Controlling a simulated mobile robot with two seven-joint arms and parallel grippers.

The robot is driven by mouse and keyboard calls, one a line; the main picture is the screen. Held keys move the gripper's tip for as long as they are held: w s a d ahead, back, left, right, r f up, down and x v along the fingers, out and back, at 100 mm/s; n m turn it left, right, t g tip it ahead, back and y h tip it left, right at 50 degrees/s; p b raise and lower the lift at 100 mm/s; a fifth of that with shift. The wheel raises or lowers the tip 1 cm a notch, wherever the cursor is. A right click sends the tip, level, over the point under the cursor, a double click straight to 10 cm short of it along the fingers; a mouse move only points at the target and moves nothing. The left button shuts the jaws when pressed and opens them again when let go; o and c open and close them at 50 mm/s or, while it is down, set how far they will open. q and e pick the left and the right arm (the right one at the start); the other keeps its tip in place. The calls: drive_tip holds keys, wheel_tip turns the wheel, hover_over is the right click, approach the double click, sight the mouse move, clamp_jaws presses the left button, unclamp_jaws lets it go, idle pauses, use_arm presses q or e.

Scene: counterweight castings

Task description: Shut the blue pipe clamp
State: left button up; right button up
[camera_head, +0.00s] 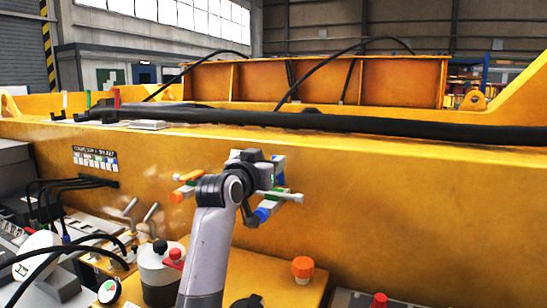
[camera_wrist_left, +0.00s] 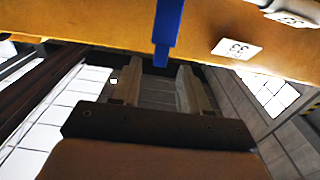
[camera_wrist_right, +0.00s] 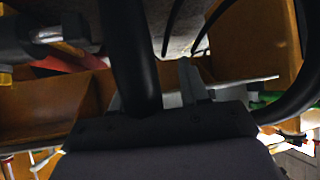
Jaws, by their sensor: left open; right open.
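The blue pipe clamp shows in the head view as a small blue part (camera_head: 262,214), just below my left gripper (camera_head: 272,170), at the yellow beam's side. In the left wrist view, a blue bar (camera_wrist_left: 168,30) hangs down the yellow face, its lower end near the gap between the fingertips of my open left gripper (camera_wrist_left: 157,74). I see no contact. Whether the clamp is open is unclear.
An orange handle (camera_head: 186,177) and a green part (camera_head: 280,180) sit close around my left gripper. The large yellow beam (camera_head: 400,200) runs across the view, with a thick black hose (camera_head: 350,124) above. Levers (camera_head: 150,212) and an orange knob (camera_head: 302,268) stand in front.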

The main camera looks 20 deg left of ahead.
use_arm(q)
drive_tip(key=shift+w+p, duration=0.3)
drive_tip(key=shift+w, duration=1.25)
